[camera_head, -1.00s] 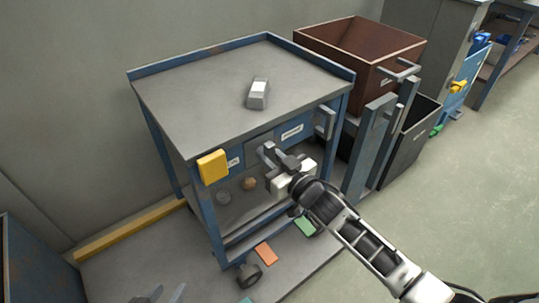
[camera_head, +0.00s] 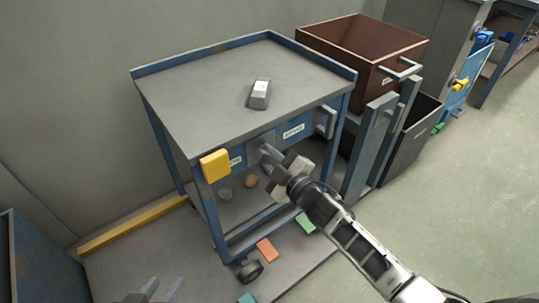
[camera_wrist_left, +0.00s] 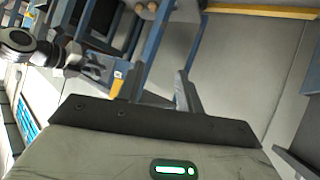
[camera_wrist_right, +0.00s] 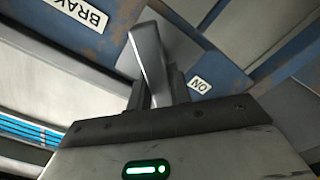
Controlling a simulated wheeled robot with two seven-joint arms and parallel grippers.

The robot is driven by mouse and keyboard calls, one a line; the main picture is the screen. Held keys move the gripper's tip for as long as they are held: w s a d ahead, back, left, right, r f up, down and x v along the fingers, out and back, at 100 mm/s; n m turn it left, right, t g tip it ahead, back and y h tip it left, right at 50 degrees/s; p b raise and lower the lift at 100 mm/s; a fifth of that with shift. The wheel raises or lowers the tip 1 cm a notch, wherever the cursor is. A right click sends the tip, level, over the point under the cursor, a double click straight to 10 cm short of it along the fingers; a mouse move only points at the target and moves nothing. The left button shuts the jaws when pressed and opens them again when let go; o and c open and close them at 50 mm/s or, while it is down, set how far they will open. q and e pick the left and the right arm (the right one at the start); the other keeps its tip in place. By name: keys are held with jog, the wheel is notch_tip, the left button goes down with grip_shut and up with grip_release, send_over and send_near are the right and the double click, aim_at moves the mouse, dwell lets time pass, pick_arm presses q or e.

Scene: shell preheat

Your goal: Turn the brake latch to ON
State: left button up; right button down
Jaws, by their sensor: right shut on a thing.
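The brake latch is a grey handle (camera_head: 267,152) on the blue front of the cart (camera_head: 200,105), between a BRAKE label (camera_head: 293,131) and an ON label (camera_head: 236,161). My right gripper (camera_head: 272,162) is shut on the handle. In the right wrist view the handle (camera_wrist_right: 148,55) stands out between the fingers (camera_wrist_right: 160,92). The ON label (camera_wrist_right: 199,85) is to its right there and the BRAKE label (camera_wrist_right: 77,12), partly cut off, at upper left. My left gripper (camera_head: 158,291) is open and empty, low at the picture's bottom edge; its spread fingers show in the left wrist view (camera_wrist_left: 158,90).
A yellow block (camera_head: 214,165) sits on the cart's front left corner. A grey block (camera_head: 259,94) lies on the cart top. A brown bin (camera_head: 352,58) stands right of the cart. The floor at right is clear.

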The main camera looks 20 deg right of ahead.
jog(key=n, duration=0.3)
jog(key=shift+a+f+n+b, duration=0.1)
jog(key=shift+f+n+b, duration=0.1)
jog(key=shift+n+b, duration=0.15)
jog(key=n, duration=0.3)
jog(key=shift+f+b, duration=0.15)
jog(key=shift+b, duration=0.15)
jog(key=shift+n, duration=0.75)
pick_arm(q)
jog(key=f, duration=0.1)
jog(key=d+f, duration=0.1)
jog(key=f, duration=0.1)
jog(key=shift+g, duration=0.3)
jog(key=shift+w, duration=0.1)
pick_arm(e)
jog(key=shift+n, duration=0.3)
pick_arm(q)
jog(key=shift+a, duration=0.1)
pick_arm(e)
jog(key=c, duration=1.3)
grip_release()
